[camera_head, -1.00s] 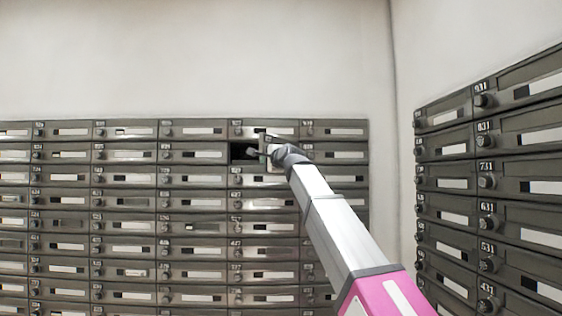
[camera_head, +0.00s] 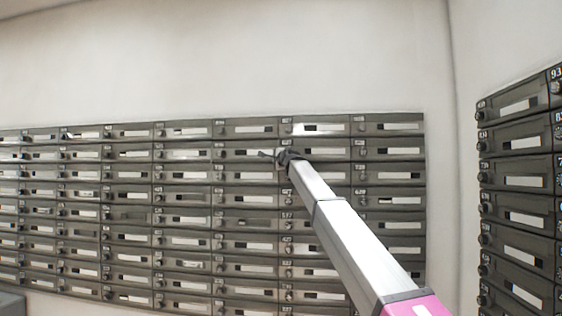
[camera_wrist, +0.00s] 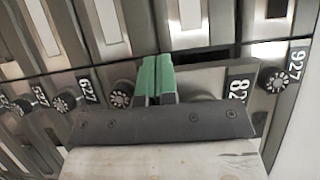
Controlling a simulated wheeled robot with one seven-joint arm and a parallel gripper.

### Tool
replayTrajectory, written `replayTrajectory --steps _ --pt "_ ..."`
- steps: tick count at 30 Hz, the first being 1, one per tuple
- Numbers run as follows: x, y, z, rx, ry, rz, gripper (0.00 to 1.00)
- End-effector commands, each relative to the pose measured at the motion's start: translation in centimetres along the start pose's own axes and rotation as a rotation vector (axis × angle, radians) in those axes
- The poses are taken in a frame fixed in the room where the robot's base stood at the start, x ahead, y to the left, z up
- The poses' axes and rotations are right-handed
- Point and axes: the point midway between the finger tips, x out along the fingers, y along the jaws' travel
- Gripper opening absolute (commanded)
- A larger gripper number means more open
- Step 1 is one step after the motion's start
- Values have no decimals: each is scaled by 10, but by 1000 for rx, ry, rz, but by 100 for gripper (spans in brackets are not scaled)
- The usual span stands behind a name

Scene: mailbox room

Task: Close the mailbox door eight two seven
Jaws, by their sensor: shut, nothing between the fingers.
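Mailbox door 827 (camera_head: 326,154) is in the second row from the top, second column from the right, of the long mailbox wall. In the head view its face lies about in line with its neighbours. The wrist view shows its 827 label (camera_wrist: 237,90) partly behind my gripper mount, and a dark strip beside its panel; I cannot tell if it is fully flush. My gripper (camera_head: 266,155) is at the left edge of that door, in front of the mailbox face. Its green fingers (camera_wrist: 155,62) are together and empty. They hide part of the door and its lock; contact is unclear.
Mailbox 927 (camera_wrist: 297,58) is beside it in the wrist view, with round locks on 727 (camera_wrist: 121,94) and 627 (camera_wrist: 65,103) on the other side. A second mailbox bank (camera_head: 520,180) stands at the right. The wall above (camera_head: 250,60) is bare.

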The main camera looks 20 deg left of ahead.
Motion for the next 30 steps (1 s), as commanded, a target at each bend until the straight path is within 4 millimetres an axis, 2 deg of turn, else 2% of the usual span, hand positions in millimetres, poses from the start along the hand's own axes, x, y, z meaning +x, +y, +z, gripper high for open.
replayTrajectory --steps 1,3,10,25,30 --pt "12 -1 -2 0 0 1 0" --pt "20 -1 -5 0 0 1 0" --pt "35 0 -9 2 0 0 0" --pt "36 0 -10 1 0 0 0" --pt "26 1 -14 0 1 0 0"
